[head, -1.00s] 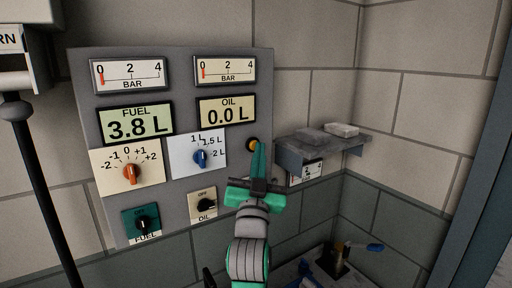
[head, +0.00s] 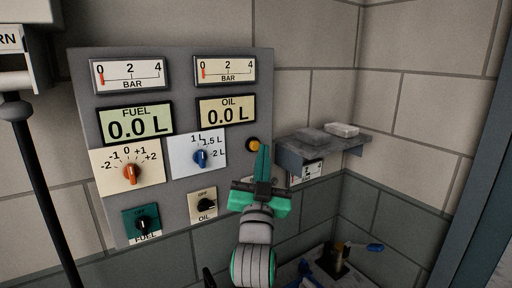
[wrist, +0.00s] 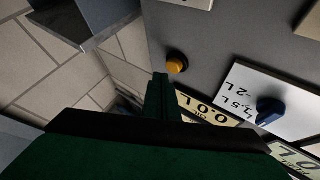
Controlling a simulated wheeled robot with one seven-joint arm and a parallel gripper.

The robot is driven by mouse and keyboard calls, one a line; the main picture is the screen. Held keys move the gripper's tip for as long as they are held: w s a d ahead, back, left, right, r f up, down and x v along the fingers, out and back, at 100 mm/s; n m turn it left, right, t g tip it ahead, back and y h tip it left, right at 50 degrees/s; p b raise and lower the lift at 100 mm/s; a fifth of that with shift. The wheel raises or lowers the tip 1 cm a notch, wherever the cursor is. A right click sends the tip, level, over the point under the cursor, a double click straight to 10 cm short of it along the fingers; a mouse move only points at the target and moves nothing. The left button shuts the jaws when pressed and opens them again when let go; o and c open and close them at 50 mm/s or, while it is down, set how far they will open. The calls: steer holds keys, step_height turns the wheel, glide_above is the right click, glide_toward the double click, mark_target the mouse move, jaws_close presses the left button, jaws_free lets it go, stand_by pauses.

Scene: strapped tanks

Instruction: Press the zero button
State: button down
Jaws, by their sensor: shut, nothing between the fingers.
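The zero button is a round yellow-orange button (head: 253,144) in a dark ring at the right edge of the grey panel (head: 183,80). It also shows in the wrist view (wrist: 176,64). My gripper (head: 264,150) is shut and empty, its green fingertips just right of and below the button in the head view. In the wrist view the fingertips (wrist: 160,78) lie beside the button, and a small gap seems to separate them. The fuel display (head: 136,123) reads 0.0 L and the oil display (head: 226,111) reads 0.0 L.
A grey shelf (head: 322,147) with two blocks juts from the wall just right of my gripper. An orange knob (head: 131,172), a blue knob (head: 200,157) and two dark switches sit on the panel. A lower bench (head: 335,268) stands at the right.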

steer(key=shift+s+d, duration=0.8)
steer(key=shift+s, duration=0.2)
steer(key=shift+s+d, duration=0.75)
steer(key=shift+s, duration=0.25)
steer(key=shift+a, duration=0.1)
